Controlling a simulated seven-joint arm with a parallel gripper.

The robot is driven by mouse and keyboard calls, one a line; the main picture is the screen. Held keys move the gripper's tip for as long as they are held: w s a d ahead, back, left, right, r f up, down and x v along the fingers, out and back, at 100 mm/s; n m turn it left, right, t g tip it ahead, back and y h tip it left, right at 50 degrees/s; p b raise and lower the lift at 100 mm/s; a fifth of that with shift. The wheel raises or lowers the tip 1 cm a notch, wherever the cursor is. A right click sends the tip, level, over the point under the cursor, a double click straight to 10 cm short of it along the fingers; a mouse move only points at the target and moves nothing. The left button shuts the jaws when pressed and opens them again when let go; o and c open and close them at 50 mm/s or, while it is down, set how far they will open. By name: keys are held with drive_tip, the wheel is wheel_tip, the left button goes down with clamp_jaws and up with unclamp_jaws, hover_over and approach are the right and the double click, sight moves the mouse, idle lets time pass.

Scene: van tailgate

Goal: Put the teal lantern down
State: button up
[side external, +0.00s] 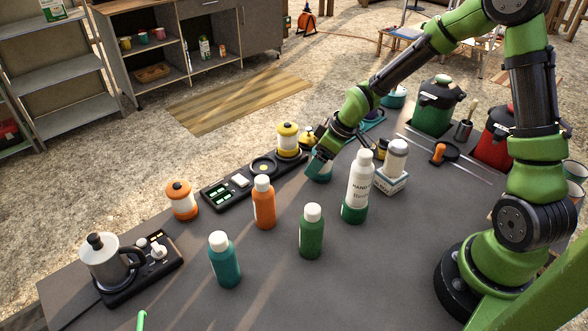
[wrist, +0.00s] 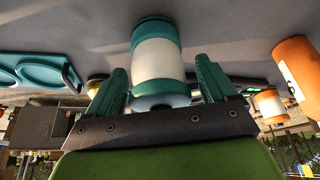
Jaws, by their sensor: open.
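The teal lantern (wrist: 157,55), with a pale middle band, stands between the fingers of my gripper (wrist: 160,80) in the wrist view. Its teal base appears to rest on the dark tabletop. The fingers are open, one on each side of it, with a visible gap at least on the left. In the side external view my gripper (side external: 322,153) is low over the table and hides most of the lantern (side external: 320,172); only a teal part shows.
A white-and-green bottle (side external: 357,190) stands just right of the lantern. An orange bottle (side external: 264,203) and a green bottle (side external: 311,232) are nearer. A black tray (side external: 233,197) and a yellow lantern (side external: 288,138) lie left. A white box (side external: 391,181) is right.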

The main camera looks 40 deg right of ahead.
drive_tip(key=v, duration=1.2)
drive_tip(key=s+a+r+m+t, duration=0.1)
drive_tip(key=s+a+r+m, duration=0.2)
drive_tip(key=s, duration=0.5)
drive_tip(key=s+a+r+m+t, duration=0.1)
drive_tip(key=s+a+r+m, duration=0.1)
drive_tip(key=s+r+m, duration=0.3)
wheel_tip(320, 180, up, 2)
drive_tip(key=s, duration=0.2)
drive_tip(key=shift+s+a+r+m+t, duration=0.15)
drive_tip(key=shift+s+a+m+t, duration=0.2)
drive_tip(key=shift+a+m+t, duration=0.05)
